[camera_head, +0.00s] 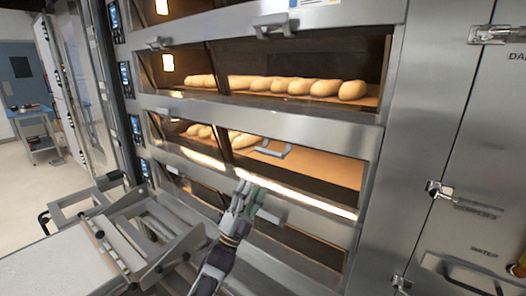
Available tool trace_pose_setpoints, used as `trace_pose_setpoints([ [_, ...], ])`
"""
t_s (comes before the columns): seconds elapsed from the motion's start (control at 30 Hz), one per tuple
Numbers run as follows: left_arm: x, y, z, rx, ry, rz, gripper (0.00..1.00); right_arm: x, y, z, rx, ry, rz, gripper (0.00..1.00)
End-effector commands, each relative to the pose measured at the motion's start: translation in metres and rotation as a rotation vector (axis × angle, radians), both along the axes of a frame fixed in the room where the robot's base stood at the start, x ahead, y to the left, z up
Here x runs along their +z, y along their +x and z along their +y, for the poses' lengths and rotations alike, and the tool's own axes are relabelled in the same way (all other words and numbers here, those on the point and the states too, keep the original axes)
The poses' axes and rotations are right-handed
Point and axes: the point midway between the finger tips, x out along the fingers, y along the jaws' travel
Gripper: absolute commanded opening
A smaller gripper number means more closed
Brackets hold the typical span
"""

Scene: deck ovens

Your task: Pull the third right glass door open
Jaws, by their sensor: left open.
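The deck oven fills the middle, with wide windows stacked in rows. The third right glass door (315,170) is in the row below the long line of loaves. Its handle (268,150) shows inside the opening, lower than the frame bar above it, so the door looks tilted; how far it is open I cannot tell. My left gripper (250,192) is open and empty, below that handle and apart from it, in front of the lower frame. It partly covers the handle of the row below (270,216). My right gripper is not in view.
Loaves (290,86) lie on the deck above. A metal loader frame (125,235) stands close at the lower left. A steel cabinet with latches (470,200) stands at the right. A blue-topped table (33,115) and open floor lie far left.

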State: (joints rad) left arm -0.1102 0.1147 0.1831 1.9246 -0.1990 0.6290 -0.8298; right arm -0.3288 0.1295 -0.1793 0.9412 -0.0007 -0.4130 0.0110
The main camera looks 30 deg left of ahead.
Motion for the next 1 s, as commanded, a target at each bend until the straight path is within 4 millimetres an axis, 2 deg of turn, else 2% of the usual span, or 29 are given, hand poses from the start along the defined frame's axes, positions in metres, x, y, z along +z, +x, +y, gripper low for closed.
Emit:
trace_pose_setpoints([
  [0.17,0.0039,0.0004,-0.0011,0.052,0.047,0.0,0.46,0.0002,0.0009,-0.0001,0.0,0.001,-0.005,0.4],
  [0.6,-0.0006,0.0061,0.0014,0.183,0.154,0.017,0.46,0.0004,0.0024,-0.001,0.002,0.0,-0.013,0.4],
  [1.0,-0.0005,0.006,0.0014,0.2,0.169,0.015,0.46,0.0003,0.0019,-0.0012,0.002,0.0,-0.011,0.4],
])
